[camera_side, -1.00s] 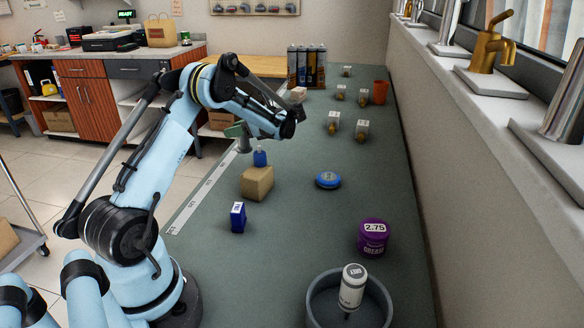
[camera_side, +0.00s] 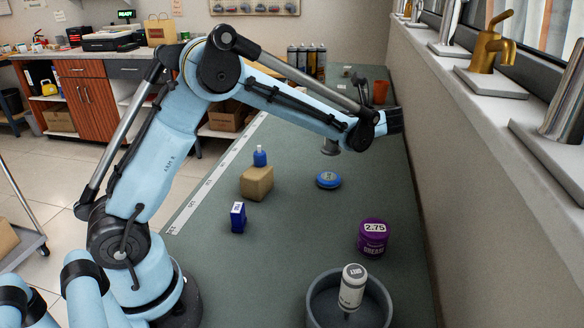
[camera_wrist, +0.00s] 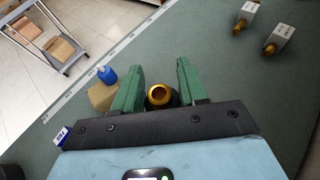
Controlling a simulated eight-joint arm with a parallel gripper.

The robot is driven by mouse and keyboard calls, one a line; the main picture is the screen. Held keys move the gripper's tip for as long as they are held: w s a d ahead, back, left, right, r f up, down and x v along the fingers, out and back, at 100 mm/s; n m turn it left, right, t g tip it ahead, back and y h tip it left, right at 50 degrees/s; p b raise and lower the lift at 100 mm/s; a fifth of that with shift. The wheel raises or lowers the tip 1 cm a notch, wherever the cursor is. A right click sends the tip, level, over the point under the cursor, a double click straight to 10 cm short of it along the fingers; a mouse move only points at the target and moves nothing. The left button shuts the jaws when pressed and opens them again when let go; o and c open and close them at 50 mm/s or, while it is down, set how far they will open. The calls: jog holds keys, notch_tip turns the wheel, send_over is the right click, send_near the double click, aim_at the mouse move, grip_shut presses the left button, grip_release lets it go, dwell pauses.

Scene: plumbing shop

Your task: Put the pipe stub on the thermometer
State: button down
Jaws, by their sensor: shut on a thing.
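My gripper (camera_wrist: 160,88) has its two green fingers closed around the pipe stub (camera_wrist: 161,98), which shows a brass ring at its top and a dark body. In the side view my forearm hides the fingers, and the pipe stub (camera_side: 331,146) shows as a grey piece with a wider lower end just below the arm. It hangs upright above the thermometer (camera_side: 329,180), a round blue disc with a pale face lying flat on the bench. A small gap shows between them. The thermometer is hidden in the wrist view.
On the green bench (camera_side: 300,240) stand a cardboard box (camera_side: 257,183), a blue bottle (camera_side: 260,156), a blue box (camera_side: 238,217), a purple grease tub (camera_side: 373,237) and a grey bin (camera_side: 318,311) holding a white bottle (camera_side: 352,287). The wall bounds the right side.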

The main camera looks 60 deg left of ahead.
jog(key=w+d+m+t, duration=0.1)
jog(key=d+m+t, duration=0.1)
jog(key=d, duration=0.6)
send_over(326, 174)
notch_tip(326, 174, down, 6)
jog(key=shift+a+f, duration=0.1)
jog(key=shift+f, duration=2)
jog(key=shift+f, duration=0.15)
jog(key=c, duration=0.6)
grip_release()
